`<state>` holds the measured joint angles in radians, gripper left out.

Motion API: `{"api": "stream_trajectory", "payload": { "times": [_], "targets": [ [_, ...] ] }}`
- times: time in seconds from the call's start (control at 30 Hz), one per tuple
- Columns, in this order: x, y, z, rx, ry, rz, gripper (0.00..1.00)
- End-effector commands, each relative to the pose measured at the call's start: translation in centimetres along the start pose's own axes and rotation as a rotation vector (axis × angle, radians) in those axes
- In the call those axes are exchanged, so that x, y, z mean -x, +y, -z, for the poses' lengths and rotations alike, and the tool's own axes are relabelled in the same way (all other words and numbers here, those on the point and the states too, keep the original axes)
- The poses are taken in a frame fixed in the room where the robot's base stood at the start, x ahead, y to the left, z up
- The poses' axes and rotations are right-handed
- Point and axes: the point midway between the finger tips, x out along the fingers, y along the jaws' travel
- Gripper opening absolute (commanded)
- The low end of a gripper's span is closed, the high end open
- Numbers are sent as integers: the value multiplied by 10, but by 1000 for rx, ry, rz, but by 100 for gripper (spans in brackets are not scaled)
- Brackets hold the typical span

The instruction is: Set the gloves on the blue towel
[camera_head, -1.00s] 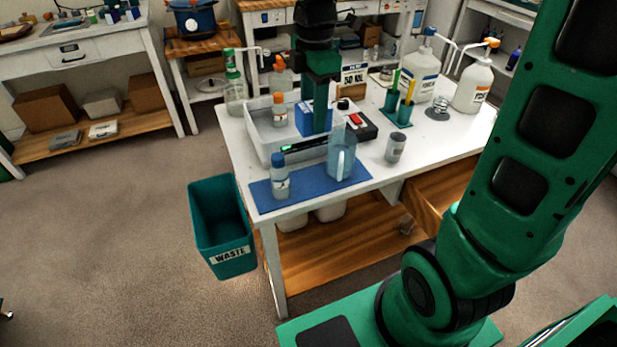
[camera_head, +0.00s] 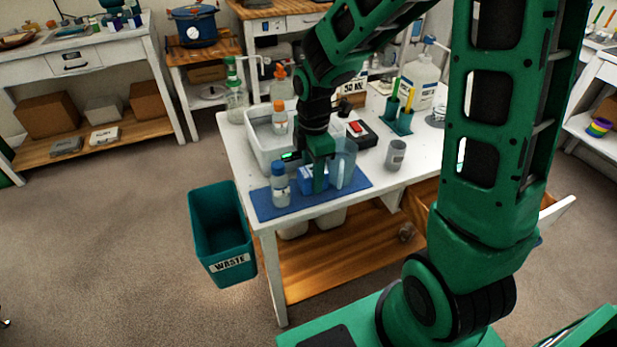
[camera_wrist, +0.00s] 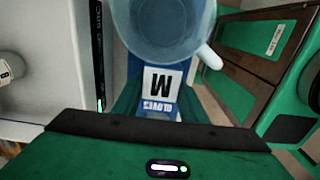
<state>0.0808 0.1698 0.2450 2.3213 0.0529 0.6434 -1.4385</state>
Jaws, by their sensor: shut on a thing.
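The gloves are a small blue box (camera_head: 307,179) with a white label. In the wrist view my gripper (camera_wrist: 158,108) has a finger on each side. The blue towel (camera_head: 262,207) lies along the table's front left edge. The box is over the towel, low between a bottle and a clear pitcher; whether it touches the towel is unclear.
The blue-capped bottle (camera_head: 280,186) stands left of the box on the towel. The clear pitcher (camera_head: 344,160) stands close on the right. A white tray (camera_head: 259,150) lies behind. A grey cup (camera_head: 395,155) stands right of the towel. A teal waste bin (camera_head: 222,236) is on the floor.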

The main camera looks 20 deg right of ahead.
Motion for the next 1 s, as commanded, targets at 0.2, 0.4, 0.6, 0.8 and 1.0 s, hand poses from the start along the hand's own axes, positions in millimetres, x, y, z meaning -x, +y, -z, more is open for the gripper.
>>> {"api": "stream_trajectory", "payload": {
  "times": [0.2,0.4,0.6,0.8,1.0],
  "targets": [
    [-9,0,0,0,0,-1,13],
    [-9,0,-1,-1,0,-1,13],
    [-10,0,-1,-2,0,-1,57],
    [-10,0,-1,-2,0,-1,57],
    [2,1,-1,-3,0,-4,57]
  ]
}}
